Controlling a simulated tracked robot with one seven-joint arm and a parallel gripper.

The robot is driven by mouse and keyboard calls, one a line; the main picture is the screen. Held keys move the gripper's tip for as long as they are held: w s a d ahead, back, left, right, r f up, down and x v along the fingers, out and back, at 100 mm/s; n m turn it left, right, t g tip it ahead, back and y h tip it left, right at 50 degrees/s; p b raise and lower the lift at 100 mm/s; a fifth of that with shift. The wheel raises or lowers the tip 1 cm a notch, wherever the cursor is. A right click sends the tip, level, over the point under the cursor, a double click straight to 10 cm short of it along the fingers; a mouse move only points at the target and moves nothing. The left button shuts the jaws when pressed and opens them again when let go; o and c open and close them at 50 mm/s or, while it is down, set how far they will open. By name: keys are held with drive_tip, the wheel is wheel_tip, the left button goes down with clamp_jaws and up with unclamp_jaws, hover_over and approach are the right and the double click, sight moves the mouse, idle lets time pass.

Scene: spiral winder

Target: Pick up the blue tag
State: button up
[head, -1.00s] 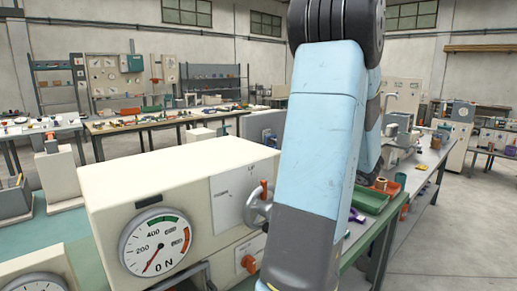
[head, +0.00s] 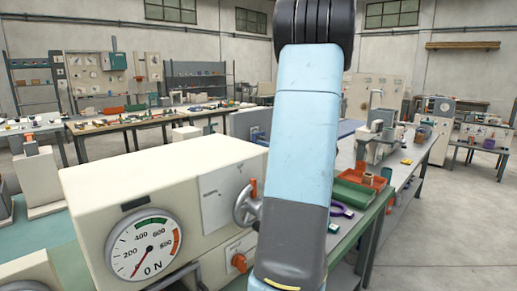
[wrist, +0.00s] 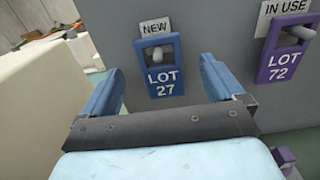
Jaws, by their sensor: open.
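The blue tag (wrist: 165,80) reads "LOT 27" and hangs on a light peg against a grey panel, under a label that reads "NEW". It is near the top middle of the wrist view. My gripper (wrist: 161,66) is open, with one blue finger to the left of the tag and one to the right. The fingers are apart from the tag in the picture, and nothing is between them but the view of the tag. In the head view my arm hides the gripper, and I cannot make out the blue tag there.
A purple tag (wrist: 280,68) reading "LOT 72" hangs to the right under an "IN USE" label (wrist: 290,6). A cream block stands close at the left of the wrist view. The head view shows a cream gauge machine (head: 150,185) with a handwheel (head: 247,205) beside my arm.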

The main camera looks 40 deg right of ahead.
drive_tip(key=w, duration=0.4)
drive_tip(key=shift+w+a+f, duration=0.1)
drive_tip(key=shift+w+a, duration=0.05)
drive_tip(key=shift+a, duration=0.1)
drive_tip(key=shift+c, duration=0.3)
drive_tip(key=c, duration=1.1)
